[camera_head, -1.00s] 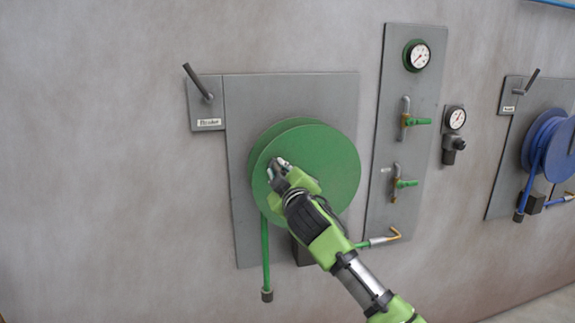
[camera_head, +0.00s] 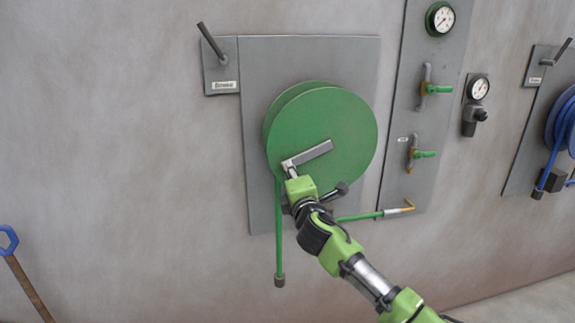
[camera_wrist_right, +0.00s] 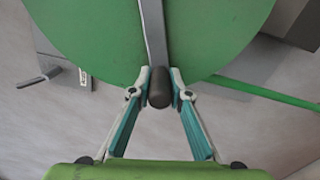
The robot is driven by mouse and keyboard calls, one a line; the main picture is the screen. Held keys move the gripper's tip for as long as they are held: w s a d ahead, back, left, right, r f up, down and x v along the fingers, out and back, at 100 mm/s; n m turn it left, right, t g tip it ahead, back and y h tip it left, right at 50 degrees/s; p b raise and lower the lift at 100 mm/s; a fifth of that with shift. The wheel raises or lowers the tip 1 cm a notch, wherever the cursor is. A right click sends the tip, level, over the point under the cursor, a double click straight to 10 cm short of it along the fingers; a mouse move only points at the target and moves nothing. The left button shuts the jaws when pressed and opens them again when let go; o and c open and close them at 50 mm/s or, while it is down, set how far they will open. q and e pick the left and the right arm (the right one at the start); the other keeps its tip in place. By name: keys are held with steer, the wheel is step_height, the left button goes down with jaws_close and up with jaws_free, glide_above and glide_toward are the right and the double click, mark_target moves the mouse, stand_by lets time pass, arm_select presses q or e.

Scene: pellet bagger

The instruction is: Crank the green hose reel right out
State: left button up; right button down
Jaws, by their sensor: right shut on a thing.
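The green hose reel (camera_head: 345,115) is a large green disc on a grey wall plate. Its grey crank arm (camera_head: 312,152) runs from near the disc's middle down to the left. My right gripper (camera_head: 290,170) is at the crank's outer end, at the lower left of the disc. In the right wrist view, my right gripper (camera_wrist_right: 159,88) is shut on the dark crank handle (camera_wrist_right: 159,90), with a finger on each side of it. The green hose (camera_head: 279,230) hangs down from the reel's left side to a dark end. My left gripper is in neither view.
A labelled plate with a dark lever (camera_head: 211,42) is at the reel's upper left. A grey panel with a gauge (camera_head: 440,18) and green-handled valves (camera_head: 437,89) stands to the right. A blue reel (camera_head: 562,120) is at the right edge. A blue-handled tool (camera_head: 8,240) is at lower left.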

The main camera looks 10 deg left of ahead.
steer(key=shift+w+d+f+n, duration=0.2)
steer(key=shift+d+f+n, duration=0.3)
steer(key=shift+f+n, duration=0.4)
steer(key=shift+w+d+f+n, duration=0.2)
steer(key=shift+d+f+n, duration=0.45)
steer(key=shift+n, duration=0.3)
steer(key=shift+w+d+f+n, duration=0.2)
steer(key=shift+d+f+n, duration=0.2)
steer(key=shift+f+n, duration=0.5)
steer(key=c, duration=1.9)
jaws_free()
steer(key=shift+r, duration=0.1)
steer(key=v, duration=1.2)
